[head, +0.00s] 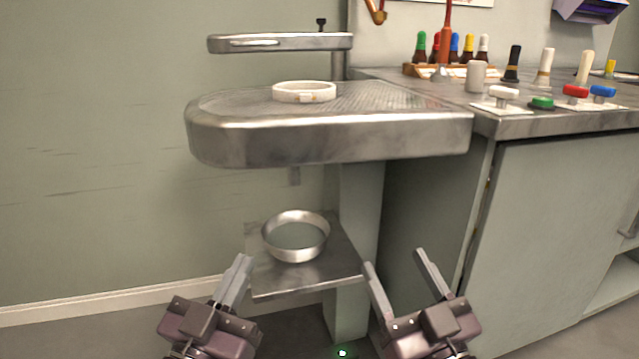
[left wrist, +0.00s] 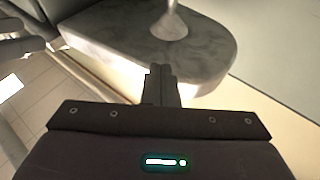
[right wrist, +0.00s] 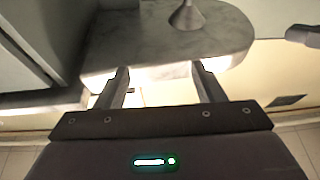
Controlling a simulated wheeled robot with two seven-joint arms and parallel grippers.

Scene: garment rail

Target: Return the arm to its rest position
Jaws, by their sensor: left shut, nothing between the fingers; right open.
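My left gripper (head: 240,270) is at the bottom of the head view, left of the low shelf. Its fingers are together with nothing between them, and they also show closed in the left wrist view (left wrist: 161,72). My right gripper (head: 393,258) is at the bottom right of the head view, in front of the cabinet side. Its fingers are apart and empty, and they also show spread in the right wrist view (right wrist: 160,72). Neither gripper appears to touch anything.
A metal table (head: 330,138) holds a white ring (head: 304,92) under a metal arm (head: 280,42). A metal bowl (head: 296,236) sits on the low shelf (head: 310,278). A cabinet (head: 560,200) with bottles and knobs on top stands at right. The wall side at left is clear.

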